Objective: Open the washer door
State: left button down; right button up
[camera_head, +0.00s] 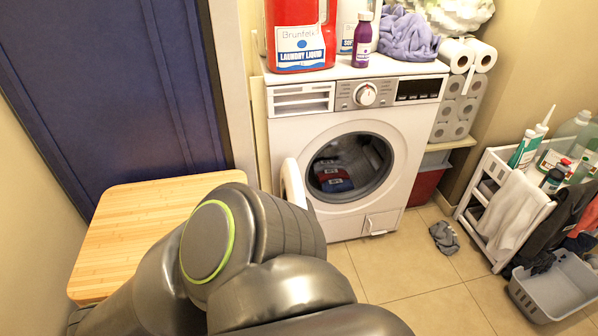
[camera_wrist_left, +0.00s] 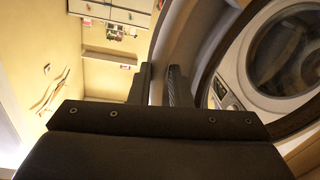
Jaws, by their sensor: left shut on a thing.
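The white washer (camera_head: 285,133) stands against the back wall. Its round door (camera_head: 291,181) is swung open to the left and seen nearly edge-on, partly hidden by my left arm. The drum opening (camera_head: 350,165) is uncovered, with dark red and blue items inside. In the left wrist view, the two dark fingers of my left gripper (camera_wrist_left: 157,86) are shut on the door's rim, which curves up between and beside them. The drum opening (camera_wrist_left: 287,50) shows at the right there. My left gripper is hidden behind my arm in the head view. My right gripper is not in view.
A wooden-topped stand (camera_head: 140,215) is at left, near my arm. A red laundry liquid jug (camera_head: 297,20) and a purple bottle (camera_head: 362,42) stand on the washer. A white cart (camera_head: 495,200), grey basket (camera_head: 553,285) and grey cloth (camera_head: 444,237) are at right. Floor before the washer is clear.

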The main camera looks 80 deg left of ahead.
pick_arm(q)
jog(key=shift+a+r, duration=0.1)
jog(key=shift+a, duration=0.1)
jog(key=c, duration=1.4)
grip_release()
jog(key=shift+a, duration=0.1)
jog(key=shift+c, duration=0.2)
jog(key=shift+o, duration=0.5)
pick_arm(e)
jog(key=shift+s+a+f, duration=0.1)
pick_arm(q)
jog(key=s+d+b, duration=0.1)
jog(key=s, duration=1.1)
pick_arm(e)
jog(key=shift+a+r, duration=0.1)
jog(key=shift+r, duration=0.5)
pick_arm(q)
jog(key=shift+w, duration=0.1)
